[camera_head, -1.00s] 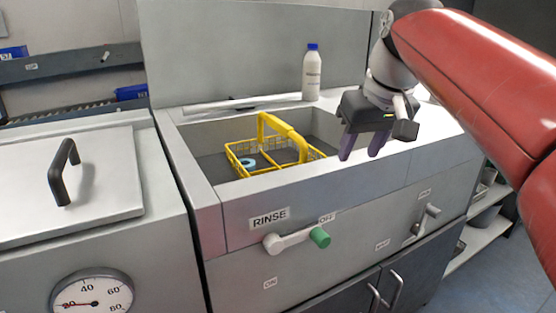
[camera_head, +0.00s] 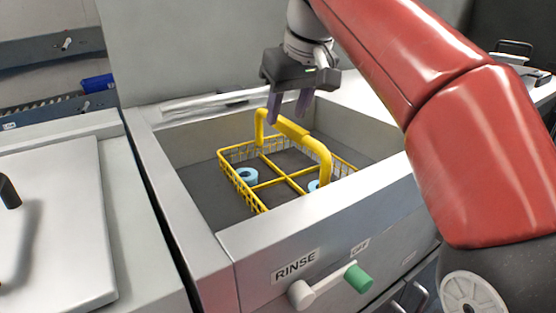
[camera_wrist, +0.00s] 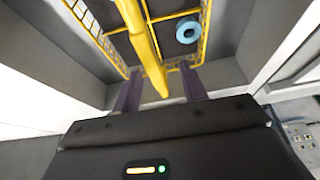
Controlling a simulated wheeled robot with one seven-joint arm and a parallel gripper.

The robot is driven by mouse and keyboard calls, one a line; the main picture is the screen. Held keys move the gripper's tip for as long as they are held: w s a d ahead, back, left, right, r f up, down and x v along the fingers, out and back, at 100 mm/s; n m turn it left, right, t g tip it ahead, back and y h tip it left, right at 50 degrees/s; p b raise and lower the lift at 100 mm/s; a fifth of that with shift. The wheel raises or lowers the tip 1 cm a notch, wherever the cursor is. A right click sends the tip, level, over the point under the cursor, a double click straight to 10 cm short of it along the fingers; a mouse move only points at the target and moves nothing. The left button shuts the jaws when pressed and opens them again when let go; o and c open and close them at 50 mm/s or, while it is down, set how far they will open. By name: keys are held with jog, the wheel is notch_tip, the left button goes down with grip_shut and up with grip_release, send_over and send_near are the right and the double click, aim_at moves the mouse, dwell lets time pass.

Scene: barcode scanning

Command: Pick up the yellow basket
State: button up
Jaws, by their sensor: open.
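The yellow basket (camera_head: 259,186) sits in the sunken basin of the rinse station, with its thick arched handle (camera_head: 292,131) standing upright across it. Blue rings lie inside; one blue ring (camera_head: 245,175) is on the left and another is partly hidden behind the handle. My gripper (camera_head: 288,108) is open and empty, pointing down just above the handle in the head view. In the wrist view the yellow handle (camera_wrist: 148,50) runs between my two purple fingers (camera_wrist: 160,92), apart from both as far as I can tell, and a blue ring (camera_wrist: 188,32) shows beyond.
The basin walls and front rim (camera_head: 320,222) surround the basket. A green-tipped rinse lever (camera_head: 357,278) sticks out of the front panel. A closed lidded unit (camera_head: 55,230) stands at left. My red arm covers the right side.

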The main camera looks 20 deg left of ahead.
aim_at(290, 123)
jog(key=x, duration=0.2)
jog(key=b+x, duration=0.1)
jog(key=x, duration=0.1)
jog(key=w+d+b+x, duration=0.1)
jog(key=x, duration=0.1)
jog(key=shift+a+f, duration=0.1)
jog(key=shift+f, duration=0.2)
jog(key=shift+w+a+f, duration=0.1)
jog(key=shift+w+f, duration=0.1)
jog(key=shift+f, duration=0.15)
jog(key=shift+a+f, duration=0.1)
jog(key=shift+f, duration=0.15)
jog(key=shift+s, duration=0.1)
grip_shut()
